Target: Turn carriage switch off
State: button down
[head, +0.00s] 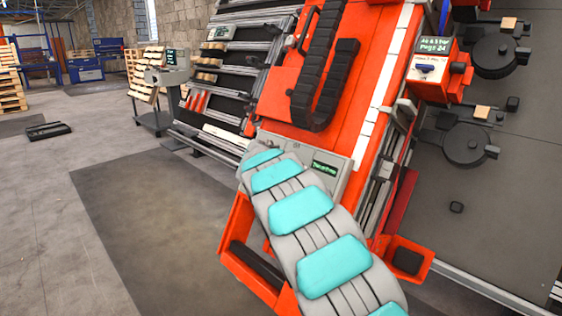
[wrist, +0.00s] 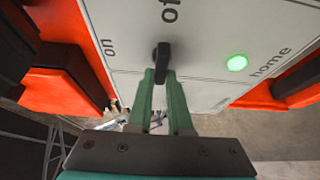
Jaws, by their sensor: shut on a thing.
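The carriage switch is a small black knob (wrist: 162,54) on a pale control panel (wrist: 205,30) in the wrist view. The knob looks upright in the picture, with the partly cut "of" lettering above it and "on" to its left. My gripper (wrist: 163,76) has green fingers shut on the knob's lower end. In the head view, the grey control panel (head: 345,172) with a green display shows at the orange carriage's lower end. My arm covers part of it, and the knob and my gripper are hidden there.
A lit green lamp (wrist: 237,63) sits right of the knob, by the word "home". Orange guards (wrist: 62,85) flank the panel. In the head view, another orange control box (head: 428,70) stands at upper right. The floor (head: 70,200) at left is mostly clear.

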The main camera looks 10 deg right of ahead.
jog(key=shift+a, duration=0.1)
jog(key=c, duration=0.8)
grip_release()
jog(key=shift+c, duration=0.2)
jog(key=b+v, duration=0.1)
jog(key=v, duration=0.6)
jog(key=shift+s, duration=0.3)
jog(key=shift+a+r, duration=0.1)
jog(key=shift+a, duration=0.05)
jog(key=s+d+f+m+g, duration=0.1)
jog(key=s+d+m+g, duration=0.15)
jog(key=s+d, duration=0.45)
jog(key=s+d+f+m+g+h, duration=0.1)
jog(key=s+d+f+m+g, duration=0.15)
jog(key=s, duration=0.85)
jog(key=s+d+f+m+g, duration=0.1)
jog(key=s+d+m+g, duration=0.15)
jog(key=s+d, duration=0.45)
jog(key=s+a+f+m+g+y, duration=0.1)
jog(key=s+a+f+g+y, duration=0.1)
jog(key=s, duration=1)
jog(key=s+a+f+m+g+y, duration=0.1)
jog(key=s+a+f, duration=0.4)
jog(key=s, duration=0.8)
jog(key=s+a+f+m+g+y, duration=0.1)
jog(key=s+a+f+g+y, duration=0.2)
jog(key=s, duration=0.9)
jog(key=a, duration=0.3)
jog(key=shift+s+f, duration=0.2)
jog(key=shift+f, duration=0.2)
